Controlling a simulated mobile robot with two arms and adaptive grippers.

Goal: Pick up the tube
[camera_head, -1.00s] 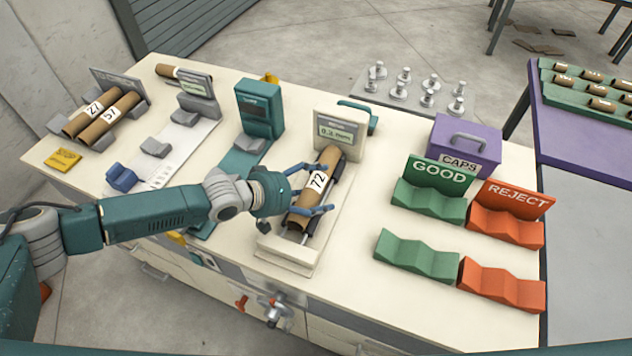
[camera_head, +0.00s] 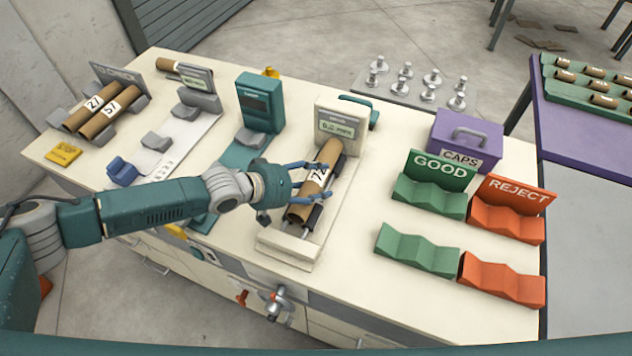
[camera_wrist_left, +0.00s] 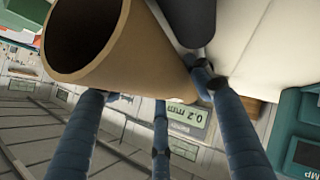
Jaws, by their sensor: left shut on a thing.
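A brown cardboard tube (camera_head: 299,213) with a white number label lies tilted on dark rollers (camera_head: 313,218) of a cream measuring station. The station's display box (camera_head: 341,126) stands behind it. My left gripper (camera_head: 322,181) has its blue fingers around the tube's middle, shut on it, and partly covers the label. In the left wrist view the tube (camera_wrist_left: 140,48) shows its open end close to the camera, beside the blue fingers (camera_wrist_left: 160,125). I cannot tell whether the tube is clear of the rollers. My right gripper is not in view.
Two tubes (camera_head: 97,117) rest in a grey holder at the left. A teal device (camera_head: 259,103) stands left of the station. Green GOOD (camera_head: 428,198) and orange REJECT (camera_head: 505,220) cradles and a purple CAPS box (camera_head: 465,140) are at the right. Bare tabletop separates station and cradles.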

